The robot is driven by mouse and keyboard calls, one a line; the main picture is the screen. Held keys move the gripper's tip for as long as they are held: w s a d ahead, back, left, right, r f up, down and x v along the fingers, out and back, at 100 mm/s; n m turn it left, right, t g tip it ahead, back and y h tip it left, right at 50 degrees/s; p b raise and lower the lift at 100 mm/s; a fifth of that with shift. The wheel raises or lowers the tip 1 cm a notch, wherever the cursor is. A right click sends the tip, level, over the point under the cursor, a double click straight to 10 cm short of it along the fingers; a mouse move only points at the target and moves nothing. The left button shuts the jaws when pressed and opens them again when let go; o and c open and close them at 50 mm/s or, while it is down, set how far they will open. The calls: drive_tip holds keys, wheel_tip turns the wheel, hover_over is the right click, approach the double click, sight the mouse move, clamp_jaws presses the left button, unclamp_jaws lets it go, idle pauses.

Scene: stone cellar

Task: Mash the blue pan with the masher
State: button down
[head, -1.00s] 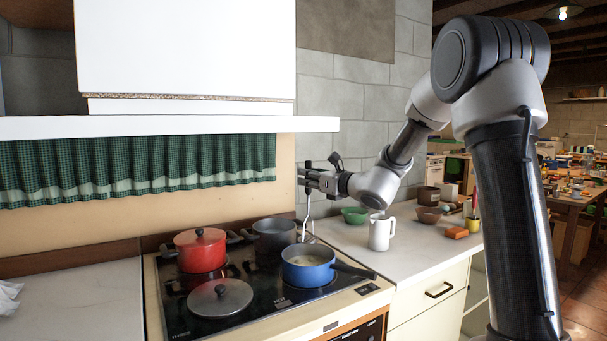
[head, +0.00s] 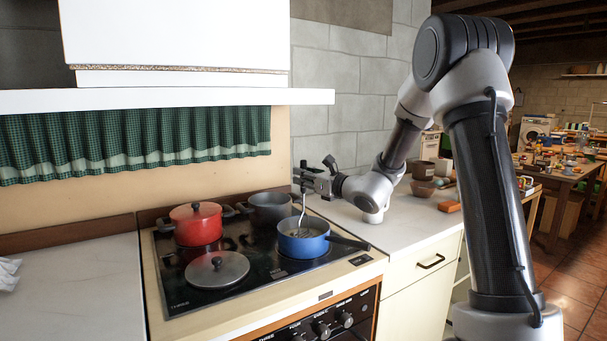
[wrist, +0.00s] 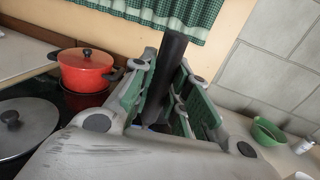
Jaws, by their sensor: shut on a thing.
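The blue pan (head: 305,246) sits on the front right of the stove, its dark handle pointing right. My gripper (head: 304,178) is above the pan, shut on the masher (head: 303,206). The masher hangs nearly upright with its wire head down inside the pan. Whether the head touches the pan's bottom or contents cannot be told. In the wrist view, the masher's dark handle (wrist: 170,65) stands between the green-padded fingers of my gripper (wrist: 160,95). The masher's lower end is hidden there.
A red pot (head: 197,227) and a dark grey pot (head: 270,211) stand at the back of the stove (head: 185,294). A grey lid (head: 217,269) is at the front left. A green bowl (wrist: 268,132) and brown bowls (head: 423,188) are on the right counter. The left counter is mostly clear.

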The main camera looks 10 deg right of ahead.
drive_tip(key=shift+s+d+f, duration=0.15)
drive_tip(key=shift+d, duration=0.5)
drive_tip(key=shift+s+d+f, duration=0.15)
drive_tip(key=shift+d, duration=0.45)
drive_tip(key=shift+f, duration=0.15)
drive_tip(key=shift+f, duration=1)
drive_tip(key=shift+f, duration=0.15)
